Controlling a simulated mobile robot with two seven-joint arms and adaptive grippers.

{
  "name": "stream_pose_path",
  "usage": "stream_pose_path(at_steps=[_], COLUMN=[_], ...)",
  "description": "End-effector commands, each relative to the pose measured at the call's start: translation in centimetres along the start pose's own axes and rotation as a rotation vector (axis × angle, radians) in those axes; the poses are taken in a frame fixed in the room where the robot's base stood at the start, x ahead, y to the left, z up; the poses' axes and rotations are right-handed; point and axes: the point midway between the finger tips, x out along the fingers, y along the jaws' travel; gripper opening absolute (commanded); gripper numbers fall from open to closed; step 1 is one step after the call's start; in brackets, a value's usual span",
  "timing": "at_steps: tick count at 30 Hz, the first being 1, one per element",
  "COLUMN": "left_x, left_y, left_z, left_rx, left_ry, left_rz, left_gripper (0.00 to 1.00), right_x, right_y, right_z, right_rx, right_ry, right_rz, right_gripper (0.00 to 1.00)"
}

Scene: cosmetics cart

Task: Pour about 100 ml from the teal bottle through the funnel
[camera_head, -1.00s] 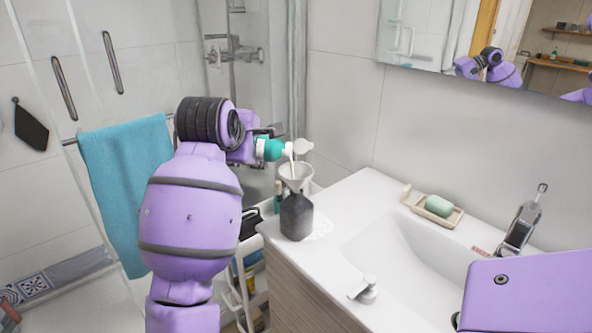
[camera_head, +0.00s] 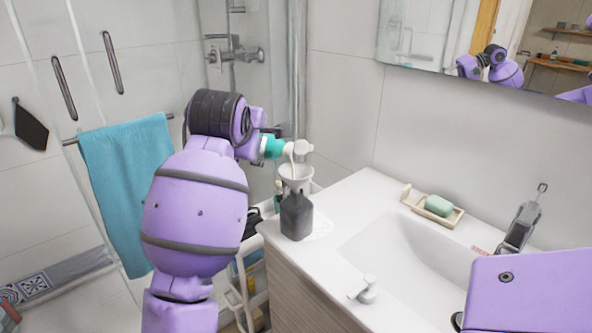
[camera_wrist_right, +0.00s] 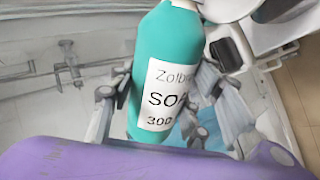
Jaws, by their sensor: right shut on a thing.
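The teal bottle (camera_head: 272,147) is tipped on its side with its white cap flipped open, above the white funnel (camera_head: 295,176). A thin pale stream runs from its mouth into the funnel. The funnel stands in the neck of a dark grey bottle (camera_head: 296,217), upright on the counter corner. My right gripper (camera_wrist_right: 155,92) is shut around the teal bottle, whose white label faces the right wrist camera. Its fingers are mostly hidden in the head view. The liquid level inside the grey bottle cannot be seen.
The white counter (camera_head: 372,183) holds a sink basin (camera_head: 410,250), a tap, and a green soap (camera_head: 438,205) in a dish. A white cart (camera_head: 258,300) with items stands left of the counter. A teal towel (camera_head: 128,190) hangs behind my arm.

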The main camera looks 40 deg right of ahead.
Motion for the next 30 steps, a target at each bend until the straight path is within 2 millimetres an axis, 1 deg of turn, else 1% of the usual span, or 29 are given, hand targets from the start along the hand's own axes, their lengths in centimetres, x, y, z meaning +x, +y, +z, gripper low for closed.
stream_pose_path(at_steps=[30], left_x=[-0.04], left_y=[0.00], left_z=[0.00], left_rx=[0.000], left_ry=[0.000], left_rz=[0.000], left_gripper=[0.00], right_x=[-0.70], right_y=[1.03], right_z=[0.22], right_rx=[0.103], right_ry=[0.069], right_rz=[0.003], right_gripper=[0.07])
